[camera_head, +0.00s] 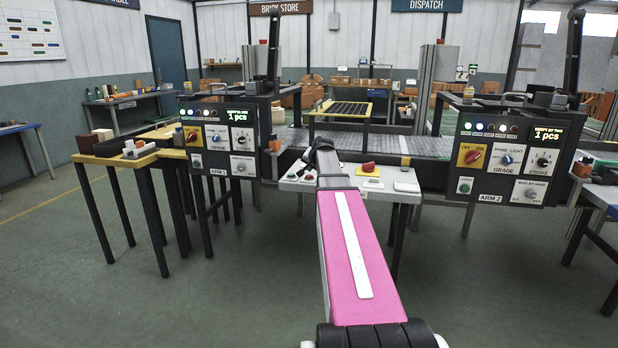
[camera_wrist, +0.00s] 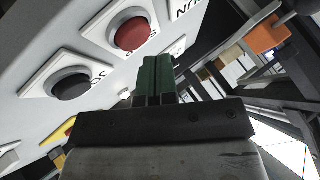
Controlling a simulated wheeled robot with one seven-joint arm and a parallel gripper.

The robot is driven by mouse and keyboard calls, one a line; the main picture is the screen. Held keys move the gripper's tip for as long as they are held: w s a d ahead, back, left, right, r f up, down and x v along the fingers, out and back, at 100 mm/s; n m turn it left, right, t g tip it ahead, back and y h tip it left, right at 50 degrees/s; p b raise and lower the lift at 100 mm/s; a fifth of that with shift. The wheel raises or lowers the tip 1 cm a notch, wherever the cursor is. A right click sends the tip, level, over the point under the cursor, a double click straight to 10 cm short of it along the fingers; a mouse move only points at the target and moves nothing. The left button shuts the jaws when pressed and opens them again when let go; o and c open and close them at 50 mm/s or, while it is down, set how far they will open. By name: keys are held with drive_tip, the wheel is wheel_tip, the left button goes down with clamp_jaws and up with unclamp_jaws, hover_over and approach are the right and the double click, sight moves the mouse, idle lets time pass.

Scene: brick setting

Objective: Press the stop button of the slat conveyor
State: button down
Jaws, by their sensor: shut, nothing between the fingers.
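The slat conveyor (camera_head: 390,143) runs across the middle of the head view. A white console (camera_head: 345,184) with buttons stands in front of it. A red button (camera_wrist: 131,35) and a black button (camera_wrist: 69,84) sit on white plates on the console in the wrist view. In the head view my arm partly hides the console.
A red button on a yellow plate (camera_head: 369,169) sits on the console's right side. The ARM 1 panel (camera_head: 217,137) stands to the left and the ARM 2 panel (camera_head: 507,158) to the right. A yellow-topped table (camera_head: 120,158) is further left. The floor in front is clear.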

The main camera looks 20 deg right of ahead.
sight(310, 175)
drive_tip(key=shift+f, duration=0.1)
drive_tip(key=shift+f, duration=0.3)
drive_tip(key=shift+f, duration=0.45)
idle(0.9)
drive_tip(key=shift+r, duration=0.85)
drive_tip(key=shift+r, duration=2.55)
